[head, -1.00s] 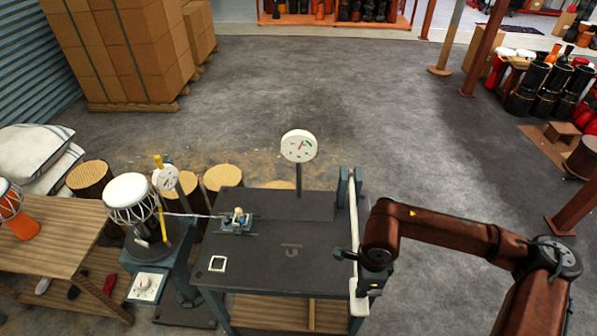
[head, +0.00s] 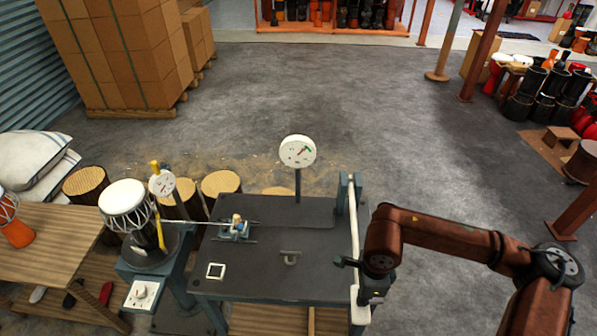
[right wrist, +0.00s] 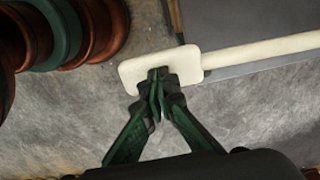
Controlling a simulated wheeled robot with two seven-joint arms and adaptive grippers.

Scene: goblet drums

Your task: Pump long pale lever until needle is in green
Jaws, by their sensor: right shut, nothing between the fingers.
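The long pale lever (head: 354,225) runs along the right edge of the dark bench, from a blue-grey post to a flat, wide end plate that also shows in the right wrist view (right wrist: 135,70). My right gripper (head: 370,297) is shut and empty at this end plate. In the right wrist view its closed fingertips (right wrist: 158,76) overlap the plate; whether they press on it I cannot tell. The round white gauge (head: 298,151) stands on a pole behind the bench, with a green mark at its upper right. Its needle is too small to read surely. My left gripper is not in view.
The bench top (head: 270,265) carries a small blue clamp (head: 236,230). Left of it stand a white-topped drum (head: 127,198) on a stand, a smaller dial (head: 162,183) and a wooden table (head: 45,240). The floor behind the bench is largely clear.

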